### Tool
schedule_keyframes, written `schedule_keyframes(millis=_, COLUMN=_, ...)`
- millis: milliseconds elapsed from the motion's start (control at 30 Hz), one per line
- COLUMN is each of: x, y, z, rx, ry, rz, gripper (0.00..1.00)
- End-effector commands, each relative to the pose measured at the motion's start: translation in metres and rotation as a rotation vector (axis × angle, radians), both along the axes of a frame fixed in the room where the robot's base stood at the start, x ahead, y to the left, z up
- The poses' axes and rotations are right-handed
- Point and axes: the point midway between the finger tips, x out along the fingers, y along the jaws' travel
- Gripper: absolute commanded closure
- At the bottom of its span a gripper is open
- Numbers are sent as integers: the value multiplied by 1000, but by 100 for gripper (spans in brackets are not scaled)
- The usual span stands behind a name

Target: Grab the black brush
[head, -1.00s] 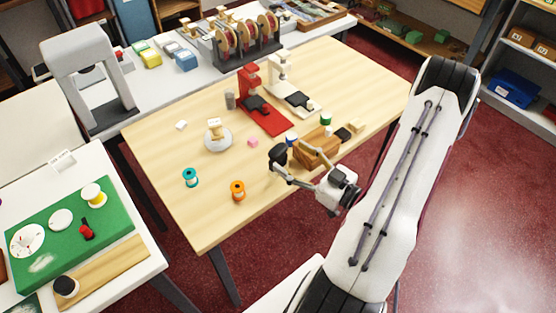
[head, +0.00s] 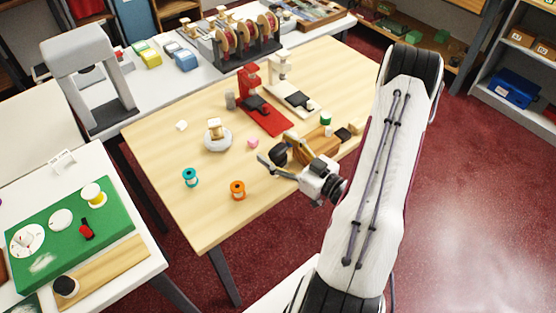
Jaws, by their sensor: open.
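A small dark piece (head: 343,134) lies at the right side of the wooden table, between a wooden holder (head: 322,143) and a small tan block (head: 356,127). It may be the black brush, but it is too small to tell. My gripper (head: 270,158) is open and empty over the front right part of the table, left of the holder. Its fingers point left, and the dark piece is behind it to the right. My gripper and wrist hide part of the holder and the table around it.
A red press (head: 250,80) and a white press (head: 280,70) stand farther back.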

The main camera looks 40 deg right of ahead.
Motion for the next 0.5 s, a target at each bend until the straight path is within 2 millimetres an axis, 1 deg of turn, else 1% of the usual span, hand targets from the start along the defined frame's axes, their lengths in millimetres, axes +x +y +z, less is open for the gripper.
schedule_keyframes(millis=367, x=0, y=0, z=0, rx=0, ry=0, rz=0, gripper=35)
schedule_keyframes(millis=400, x=0, y=0, z=0, rx=0, ry=0, rz=0, gripper=37)
schedule_keyframes(millis=467, x=0, y=0, z=0, rx=0, ry=0, rz=0, gripper=53)
schedule_keyframes(millis=500, x=0, y=0, z=0, rx=0, ry=0, rz=0, gripper=63)
